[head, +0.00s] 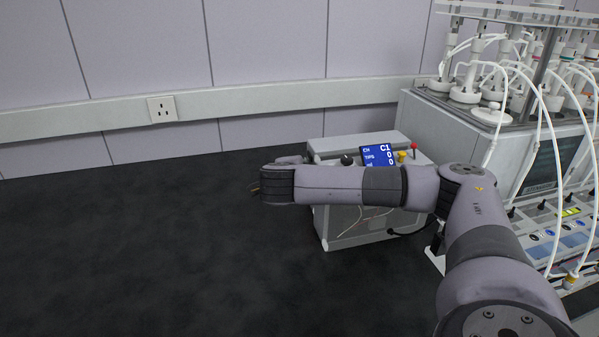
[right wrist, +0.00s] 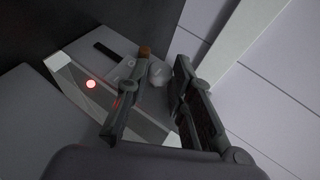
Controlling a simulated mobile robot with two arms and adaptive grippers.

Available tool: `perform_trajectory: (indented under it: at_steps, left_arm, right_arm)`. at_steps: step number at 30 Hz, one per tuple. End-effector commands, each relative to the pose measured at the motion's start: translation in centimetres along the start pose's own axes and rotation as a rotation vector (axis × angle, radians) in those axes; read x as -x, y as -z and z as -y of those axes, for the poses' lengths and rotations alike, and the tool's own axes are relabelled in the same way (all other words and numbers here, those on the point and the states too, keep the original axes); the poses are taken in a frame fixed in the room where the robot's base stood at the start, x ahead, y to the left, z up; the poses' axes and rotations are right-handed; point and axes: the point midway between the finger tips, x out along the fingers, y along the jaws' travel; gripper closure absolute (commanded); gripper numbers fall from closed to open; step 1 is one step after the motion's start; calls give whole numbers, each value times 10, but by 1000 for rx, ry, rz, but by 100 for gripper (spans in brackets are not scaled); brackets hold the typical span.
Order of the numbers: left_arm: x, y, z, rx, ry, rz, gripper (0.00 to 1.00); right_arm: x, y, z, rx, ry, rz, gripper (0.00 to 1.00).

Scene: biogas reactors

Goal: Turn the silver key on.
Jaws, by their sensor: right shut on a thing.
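My right gripper (right wrist: 159,62) is closed around a small pale silver-grey piece (right wrist: 158,73), which looks like the silver key. It sits between the fingertips in the right wrist view, over the end of a grey control box. The fingers stand a little apart with the piece between them, and its lower part is partly hidden, so its turn angle cannot be told. In the head view my right arm reaches in from the right, in front of the grey box (head: 343,240), and the key cannot be made out. My left gripper is out of view.
The box carries a blue display (head: 380,154) reading C1 and zeros, a black knob (head: 347,159), a yellow knob (head: 402,156) and a red-topped lever (head: 414,148). A red light (right wrist: 91,84) glows in the wrist view. Reactors with tubes (head: 500,90) stand right. The dark bench is clear left.

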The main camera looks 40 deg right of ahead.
Motion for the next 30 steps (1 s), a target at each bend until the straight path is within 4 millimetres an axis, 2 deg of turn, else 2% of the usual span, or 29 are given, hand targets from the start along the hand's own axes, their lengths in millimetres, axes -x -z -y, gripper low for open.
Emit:
perform_trajectory:
  at_steps: [9, 20, 25, 30]
  left_arm:
    - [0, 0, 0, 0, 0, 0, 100]
    - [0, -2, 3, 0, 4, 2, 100]
    - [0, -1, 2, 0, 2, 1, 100]
    - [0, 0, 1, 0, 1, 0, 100]
  right_arm:
    - [0, 0, 0, 0, -1, 0, 60]
    - [4, -1, 0, 0, -1, 2, 60]
    - [28, -2, 0, 0, 0, 6, 60]
    - [69, -2, 0, 0, 1, 9, 60]
